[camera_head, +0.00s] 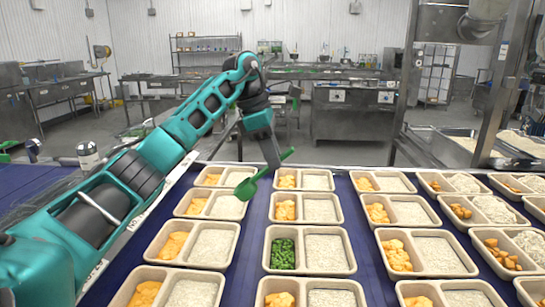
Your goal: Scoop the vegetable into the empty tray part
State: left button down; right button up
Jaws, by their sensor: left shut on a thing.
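My left gripper (271,155) is shut on a green scoop (247,188) and holds it above the trays, left of the middle. The scoop tilts, with its bowl down and to the left; I cannot tell whether the bowl holds anything. In front of it and lower right, a beige two-part tray (296,232) has green vegetable pieces (283,252) in its left compartment and white rice (324,250) in its right one. The gripper is above and behind this tray, apart from it. My right gripper is not in view.
Several similar trays with orange food and rice stand in rows on the dark blue belt (257,225). Narrow belt strips between rows are bare. A metal frame (505,80) and rice-filled pans (470,142) stand at right. Steel counters (352,110) stand behind.

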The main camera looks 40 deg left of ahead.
pick_arm(q)
jog(key=g+y, duration=0.1)
jog(key=y, duration=0.1)
jog(key=r+g+y, duration=0.1)
jog(key=g+y, duration=0.1)
jog(key=shift+y, duration=0.4)
